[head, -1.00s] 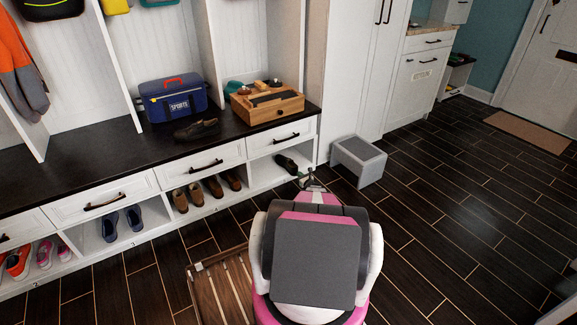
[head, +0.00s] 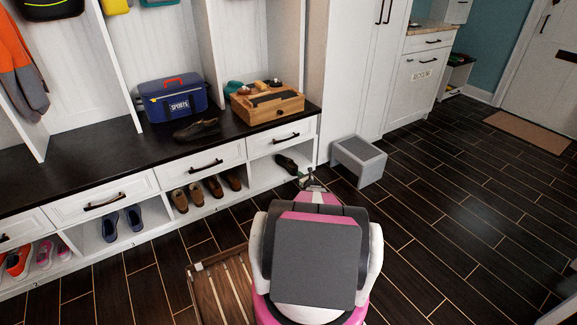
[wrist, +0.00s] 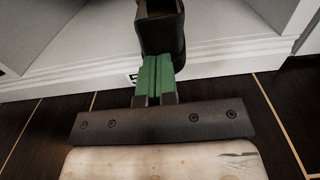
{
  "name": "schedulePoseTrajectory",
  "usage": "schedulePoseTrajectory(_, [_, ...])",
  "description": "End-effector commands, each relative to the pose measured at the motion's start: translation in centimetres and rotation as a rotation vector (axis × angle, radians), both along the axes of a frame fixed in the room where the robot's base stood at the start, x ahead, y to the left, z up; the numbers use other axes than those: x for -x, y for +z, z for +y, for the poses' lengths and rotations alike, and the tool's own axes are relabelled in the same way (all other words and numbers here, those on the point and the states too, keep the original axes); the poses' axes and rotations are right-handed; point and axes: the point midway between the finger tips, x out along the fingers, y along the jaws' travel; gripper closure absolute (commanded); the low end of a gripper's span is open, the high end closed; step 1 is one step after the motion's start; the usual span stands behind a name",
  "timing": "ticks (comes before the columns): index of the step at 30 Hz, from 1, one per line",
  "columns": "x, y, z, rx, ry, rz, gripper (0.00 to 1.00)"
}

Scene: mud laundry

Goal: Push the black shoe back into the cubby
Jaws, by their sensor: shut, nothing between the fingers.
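The black shoe (head: 287,163) lies in the rightmost open cubby (head: 262,174) under the bench. In the wrist view the shoe (wrist: 160,28) is at the top middle, its near end close to the cubby's front edge (wrist: 225,58). My gripper (head: 307,176) is in front of that cubby. In the wrist view my gripper (wrist: 157,60) has its green fingers shut together, with their tips at the near end of the shoe. They appear to touch it, but I cannot be sure. The shoe's far end is cut off in the wrist view.
A grey step stool (head: 360,162) stands right of the cubby. A slatted wooden rack (head: 222,290) lies on the floor at front left. Brown shoes (head: 206,187) fill the neighbouring cubby. Dark shoes (head: 196,130) sit on the bench top. The floor to the right is clear.

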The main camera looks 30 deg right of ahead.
Motion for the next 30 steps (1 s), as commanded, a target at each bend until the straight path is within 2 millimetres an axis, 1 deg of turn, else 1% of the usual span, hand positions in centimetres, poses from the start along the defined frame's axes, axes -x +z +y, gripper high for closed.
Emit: schedulePoseTrajectory(30, [-4.3,-0.1,0.3,0.000,0.000,0.000,1.00])
